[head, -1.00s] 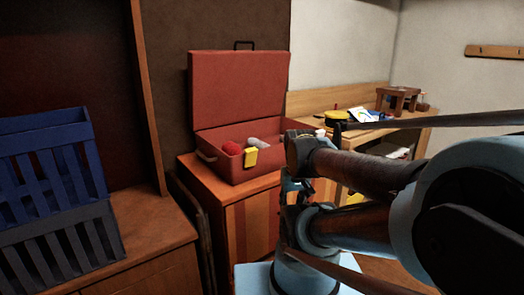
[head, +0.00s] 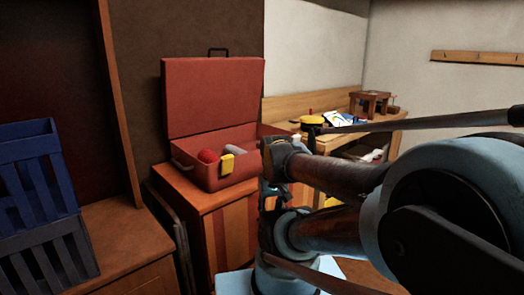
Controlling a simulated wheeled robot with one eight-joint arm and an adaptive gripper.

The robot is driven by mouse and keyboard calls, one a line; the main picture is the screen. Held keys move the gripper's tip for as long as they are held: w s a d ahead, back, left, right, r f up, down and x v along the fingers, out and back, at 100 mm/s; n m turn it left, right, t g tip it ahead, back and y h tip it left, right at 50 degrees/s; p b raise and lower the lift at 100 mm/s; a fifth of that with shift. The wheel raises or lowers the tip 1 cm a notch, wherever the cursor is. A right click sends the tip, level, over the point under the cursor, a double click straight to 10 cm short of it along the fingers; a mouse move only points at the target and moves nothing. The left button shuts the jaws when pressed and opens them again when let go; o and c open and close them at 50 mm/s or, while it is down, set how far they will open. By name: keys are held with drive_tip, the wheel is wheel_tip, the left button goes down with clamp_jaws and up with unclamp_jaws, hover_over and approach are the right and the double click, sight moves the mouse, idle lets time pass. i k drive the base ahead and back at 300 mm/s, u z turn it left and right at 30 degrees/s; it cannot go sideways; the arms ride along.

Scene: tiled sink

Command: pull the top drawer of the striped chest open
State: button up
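A wooden chest (head: 203,232) with lighter and darker vertical stripes stands left of centre in the head view, under an open red case. Its front is partly covered by my arm, and I cannot make out a drawer edge or handle. My arm reaches in from the right, in front of the chest's right side. The end of my arm, with what looks like my gripper (head: 275,191), is small and dark among the arm links. I cannot tell whether its fingers are open or shut, or whether they touch the chest.
The open red case (head: 212,95) on the chest holds a red ball (head: 208,156) and a grey item. Blue and grey slatted crates (head: 40,170) stand on a wooden cabinet at left. A workbench (head: 388,126) with a small stool stands behind my arm. A peg rail (head: 480,58) hangs at right.

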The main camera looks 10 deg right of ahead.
sight(230, 230)
drive_tip(key=u, duration=0.2)
drive_tip(key=k, duration=1.15)
drive_tip(key=u, duration=0.7)
drive_tip(key=i, duration=0.45)
drive_tip(key=z, duration=0.05)
